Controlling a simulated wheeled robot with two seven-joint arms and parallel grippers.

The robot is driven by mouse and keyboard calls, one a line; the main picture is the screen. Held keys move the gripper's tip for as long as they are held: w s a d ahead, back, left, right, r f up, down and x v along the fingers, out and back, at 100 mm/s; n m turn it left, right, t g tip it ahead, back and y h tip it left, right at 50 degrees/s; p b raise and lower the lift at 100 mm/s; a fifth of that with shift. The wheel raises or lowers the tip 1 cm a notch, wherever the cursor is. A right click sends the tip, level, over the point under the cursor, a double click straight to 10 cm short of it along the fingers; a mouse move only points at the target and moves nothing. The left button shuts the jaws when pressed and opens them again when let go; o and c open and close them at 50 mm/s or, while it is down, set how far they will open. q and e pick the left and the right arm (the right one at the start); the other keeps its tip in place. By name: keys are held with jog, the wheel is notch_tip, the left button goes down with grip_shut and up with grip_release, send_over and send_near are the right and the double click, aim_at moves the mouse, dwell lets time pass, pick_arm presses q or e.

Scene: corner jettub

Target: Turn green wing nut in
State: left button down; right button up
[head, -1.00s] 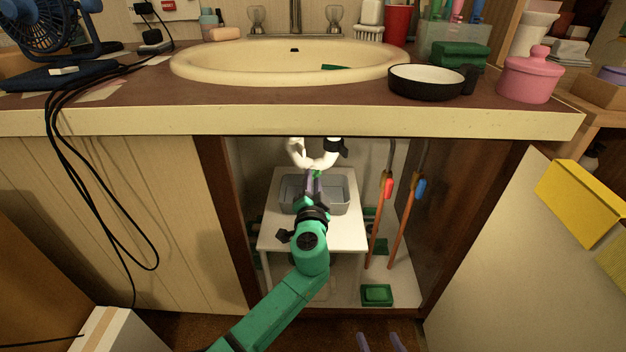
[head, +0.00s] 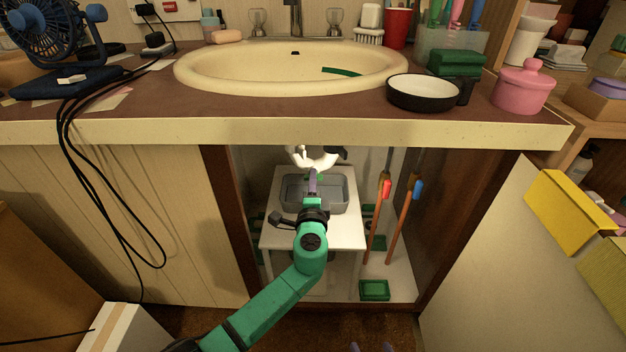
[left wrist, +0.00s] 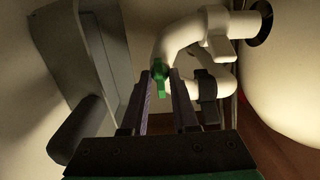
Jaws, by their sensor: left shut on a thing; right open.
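The green wing nut (left wrist: 159,80) sits on the white drain pipe (left wrist: 182,40) under the sink. In the head view the pipe (head: 314,160) shows inside the open cabinet, and the nut is a small green spot (head: 321,177) beside my fingertips. My left gripper (head: 313,178) reaches into the cabinet above a grey bin. In the left wrist view its two purple fingers (left wrist: 163,78) are on either side of the nut, shut on it. Only the fingertips of my right gripper (head: 371,348) show at the bottom edge, apart and empty.
The grey bin (head: 341,199) stands on a white stand (head: 285,235) below the pipe. Supply pipes with a red valve (head: 384,189) and a blue valve (head: 417,190) rise at right. The counter edge (head: 300,131) lies above the opening, and an open door (head: 480,270) is at right.

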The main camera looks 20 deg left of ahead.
pick_arm(q)
jog(key=shift+s+d+f, duration=0.1)
jog(key=shift+f, duration=0.15)
jog(key=c, duration=1)
grip_release()
jog(key=shift+o, duration=0.4)
jog(key=shift+r, duration=0.1)
jog(key=p+v, duration=0.2)
jog(key=v, duration=1.2)
jog(key=shift+s+p, duration=0.3)
jog(key=shift+p, duration=0.05)
jog(key=shift+d, duration=0.1)
